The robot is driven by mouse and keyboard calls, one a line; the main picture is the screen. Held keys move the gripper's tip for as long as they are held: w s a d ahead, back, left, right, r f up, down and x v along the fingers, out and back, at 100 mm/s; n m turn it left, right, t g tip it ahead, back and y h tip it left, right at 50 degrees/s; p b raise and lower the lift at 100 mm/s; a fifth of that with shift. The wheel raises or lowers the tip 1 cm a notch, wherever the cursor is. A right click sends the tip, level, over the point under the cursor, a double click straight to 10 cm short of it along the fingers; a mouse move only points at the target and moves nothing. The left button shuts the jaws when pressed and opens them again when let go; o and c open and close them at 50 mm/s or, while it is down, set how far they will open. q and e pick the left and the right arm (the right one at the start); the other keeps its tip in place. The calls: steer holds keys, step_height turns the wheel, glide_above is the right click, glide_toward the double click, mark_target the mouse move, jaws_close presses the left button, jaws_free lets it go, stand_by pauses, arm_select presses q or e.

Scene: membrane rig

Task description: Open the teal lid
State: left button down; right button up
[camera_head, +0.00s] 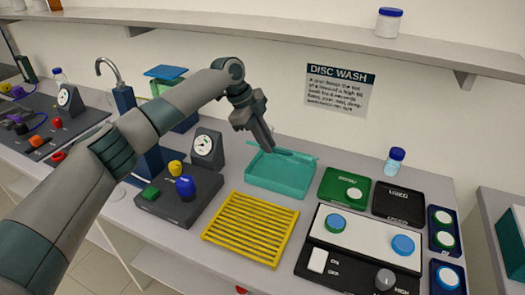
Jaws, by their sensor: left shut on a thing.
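A teal box (272,188) stands at the back middle of the bench, below the wall sign. Its teal lid (298,155) shows as a narrow strip along the box's back edge, and the box's shallow inside seems to face me. How far the lid is tilted is hard to tell. My left gripper (270,147) reaches down from the upper left and is shut at the lid, at the back left of the box. The fingertips are small and partly merge with the lid's edge. My right gripper is out of view.
A yellow rack (246,229) lies in front of the box. A dark block with coloured knobs (188,210) and a dial gauge (207,148) stand to the left. Green (335,184) and black (388,199) trays and a control panel (345,240) lie to the right.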

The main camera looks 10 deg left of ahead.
arm_select(q)
steer(key=shift+w+d, duration=0.15)
steer(key=shift+w, duration=0.25)
steer(key=shift+f, duration=0.1)
steer(key=c, duration=2)
jaws_free()
steer(key=shift+c, duration=0.2)
steer(key=shift+o, duration=1.2)
steer(key=shift+w+d+f, duration=0.2)
steer(key=shift+w+f, duration=0.05)
steer(key=shift+w, duration=0.1)
steer(key=w+b+v, duration=0.1)
steer(key=b+v, duration=0.4)
steer(key=v, duration=1.2)
steer(key=shift+s+r, duration=0.35)
steer(key=shift+s, duration=0.05)
